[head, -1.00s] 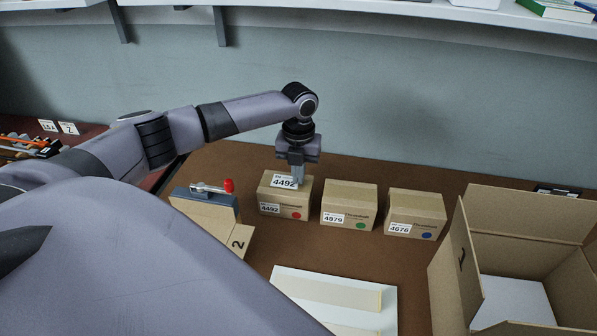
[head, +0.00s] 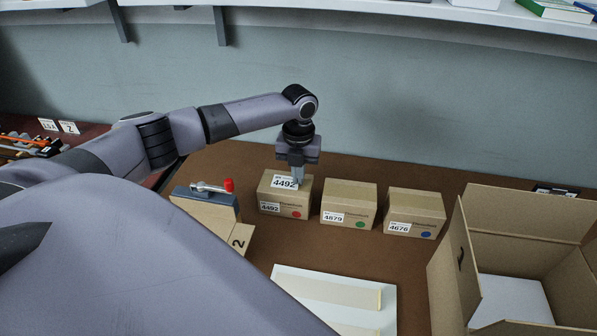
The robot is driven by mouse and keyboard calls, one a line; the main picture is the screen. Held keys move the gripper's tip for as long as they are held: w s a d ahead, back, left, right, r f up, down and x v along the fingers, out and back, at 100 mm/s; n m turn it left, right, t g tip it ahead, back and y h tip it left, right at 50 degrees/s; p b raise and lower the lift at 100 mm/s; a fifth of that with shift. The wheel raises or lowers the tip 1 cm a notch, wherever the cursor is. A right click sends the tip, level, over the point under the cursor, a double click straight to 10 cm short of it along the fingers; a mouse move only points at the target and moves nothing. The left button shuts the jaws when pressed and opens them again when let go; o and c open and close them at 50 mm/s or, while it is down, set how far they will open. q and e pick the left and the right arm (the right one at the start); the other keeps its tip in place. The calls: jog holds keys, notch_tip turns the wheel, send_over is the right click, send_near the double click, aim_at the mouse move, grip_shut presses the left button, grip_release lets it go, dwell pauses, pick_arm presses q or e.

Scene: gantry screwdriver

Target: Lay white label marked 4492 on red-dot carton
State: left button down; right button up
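The red-dot carton (head: 285,208) is a small brown box with a red dot and a printed 4492 on its front, at the left of a row of cartons. The white label marked 4492 (head: 284,182) is at the carton's top, near the front edge. My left gripper (head: 297,180) points down over the carton top, its fingers at the label's right side. The fingers look close together; whether they still pinch the label I cannot tell. My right gripper is not in view.
A green-dot carton (head: 348,204) and a blue-dot carton (head: 413,213) stand to the right. A large open box (head: 458,262) is at the far right. A box with a red-handled clamp (head: 208,195) stands left.

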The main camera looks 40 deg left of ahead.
pick_arm(q)
jog(key=c, duration=1.3)
grip_release()
jog(key=shift+r, duration=0.1)
notch_tip(320, 180, up, 7)
